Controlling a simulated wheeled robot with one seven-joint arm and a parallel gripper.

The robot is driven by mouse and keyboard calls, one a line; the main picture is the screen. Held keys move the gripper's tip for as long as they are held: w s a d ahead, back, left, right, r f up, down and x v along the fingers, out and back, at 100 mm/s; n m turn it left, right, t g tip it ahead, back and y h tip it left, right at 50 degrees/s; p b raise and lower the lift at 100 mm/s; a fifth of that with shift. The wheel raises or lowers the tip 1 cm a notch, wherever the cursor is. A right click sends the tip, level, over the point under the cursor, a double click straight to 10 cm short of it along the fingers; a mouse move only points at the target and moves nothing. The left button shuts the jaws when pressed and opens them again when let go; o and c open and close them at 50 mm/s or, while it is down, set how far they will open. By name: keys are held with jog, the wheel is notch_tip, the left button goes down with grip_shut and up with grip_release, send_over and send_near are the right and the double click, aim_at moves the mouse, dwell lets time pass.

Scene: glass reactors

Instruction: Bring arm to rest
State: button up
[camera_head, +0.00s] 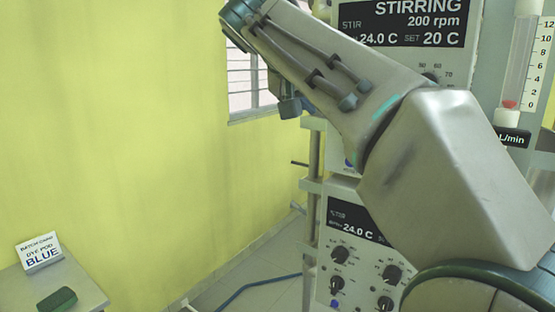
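My arm rises from the bottom right, bends, and its forearm slants up to the top left. The far end of the forearm reaches the top edge of the head view. A small dark part of my arm shows below the forearm, in front of the window. I cannot make out gripper fingers anywhere, so whether my gripper holds something cannot be seen.
Behind my arm stand a stirring unit (408,30) reading 200 rpm, a lower control unit (340,262) with knobs, and a flow meter (520,62). A side table (88,288) bears a card (40,252) reading BLUE and a dark green object (57,299). A blue hose (252,287) lies on the floor.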

jog(key=s+d+f+n+g+y, duration=0.1)
jog(key=s+d+f, duration=0.1)
jog(key=f, duration=0.5)
jog(key=s+d+f+n+g+y, duration=0.1)
jog(key=s+d+f+y, duration=0.15)
jog(key=f, duration=0.45)
jog(key=s+d+f+n+g+y, duration=0.1)
jog(key=s+f+g, duration=0.15)
jog(key=f, duration=0.55)
jog(key=s+f+y, duration=0.1)
jog(key=s+f, duration=0.6)
jog(key=f, duration=0.2)
jog(key=s+f+g+y, duration=0.1)
jog(key=s+f+y, duration=0.1)
jog(key=s+f, duration=0.4)
notch_tip(320, 180, down, 3)
jog(key=shift+s+d+f+m, duration=0.1)
jog(key=shift+s+d+m, duration=0.25)
jog(key=shift+d+m, duration=0.05)
jog(key=shift+g, duration=0.25)
